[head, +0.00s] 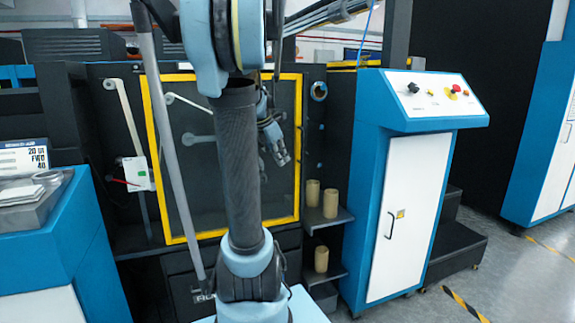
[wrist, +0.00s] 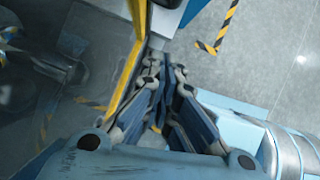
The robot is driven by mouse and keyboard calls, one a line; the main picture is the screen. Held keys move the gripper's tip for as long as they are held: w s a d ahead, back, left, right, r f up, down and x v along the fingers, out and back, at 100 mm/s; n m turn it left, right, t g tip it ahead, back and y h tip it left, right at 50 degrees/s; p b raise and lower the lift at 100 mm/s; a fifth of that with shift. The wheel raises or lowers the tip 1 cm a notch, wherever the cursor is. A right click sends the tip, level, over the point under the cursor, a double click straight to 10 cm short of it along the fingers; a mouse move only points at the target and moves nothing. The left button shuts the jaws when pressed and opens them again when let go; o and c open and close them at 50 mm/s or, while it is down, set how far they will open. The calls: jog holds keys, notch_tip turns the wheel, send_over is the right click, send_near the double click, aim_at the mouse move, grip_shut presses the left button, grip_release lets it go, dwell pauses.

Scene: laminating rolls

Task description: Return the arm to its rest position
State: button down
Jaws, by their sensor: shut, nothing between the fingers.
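My gripper (head: 282,158) shows in the head view just right of my arm's dark upright link, in front of the yellow-framed machine door (head: 297,150). It points downward and to the right, and its fingers are together with nothing between them. In the wrist view my gripper (wrist: 160,65) is also shut and empty, with the yellow frame edge (wrist: 128,80) close to its left. My own arm hides part of the door and the middle of the machine.
Cardboard cores stand on two small shelves (head: 330,221) right of the door. A blue and white control cabinet (head: 400,190) stands at right. A blue bench with a screen (head: 25,157) is at left. Floor (head: 500,265) with striped tape is open at far right.

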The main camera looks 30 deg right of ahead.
jog(key=v, duration=0.6)
jog(key=shift+a+r, duration=0.2)
jog(key=shift+r, duration=0.15)
jog(key=s+a+f+m+t+y, duration=0.1)
jog(key=s+a+f+m+y, duration=0.4)
jog(key=s+a+f+m, duration=1.3)
jog(key=s+a+f, duration=0.3)
jog(key=a+f, duration=0.3)
jog(key=shift+a+m+t, duration=0.2)
jog(key=shift+m+t, duration=0.1)
jog(key=shift+t, duration=0.1)
